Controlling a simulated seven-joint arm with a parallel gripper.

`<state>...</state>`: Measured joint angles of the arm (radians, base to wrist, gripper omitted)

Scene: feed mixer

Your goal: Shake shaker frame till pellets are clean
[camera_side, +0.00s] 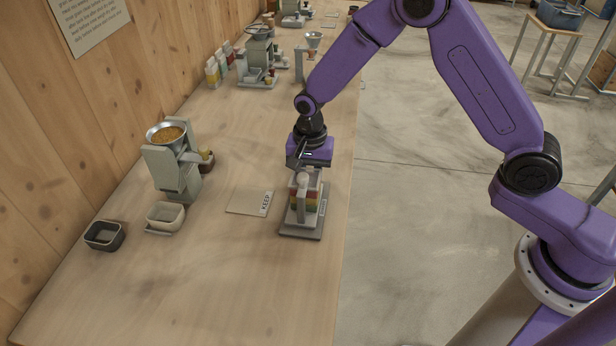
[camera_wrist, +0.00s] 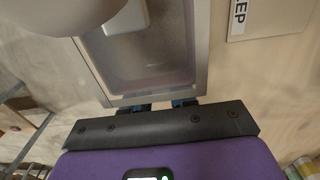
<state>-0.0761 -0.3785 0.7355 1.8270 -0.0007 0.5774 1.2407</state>
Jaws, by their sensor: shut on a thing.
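Inside the frame is a dull brownish floor with a pale block (camera_wrist: 125,18). I cannot make out single pellets or how clean they are.
A KEEP card (camera_side: 247,203) lies left of the frame. Further left are a hopper machine (camera_side: 175,170) with orange grains, a cream bin (camera_side: 166,216) and a dark bin (camera_side: 104,236). More machines (camera_side: 258,60) and cartons stand at the back. The near tabletop is clear.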

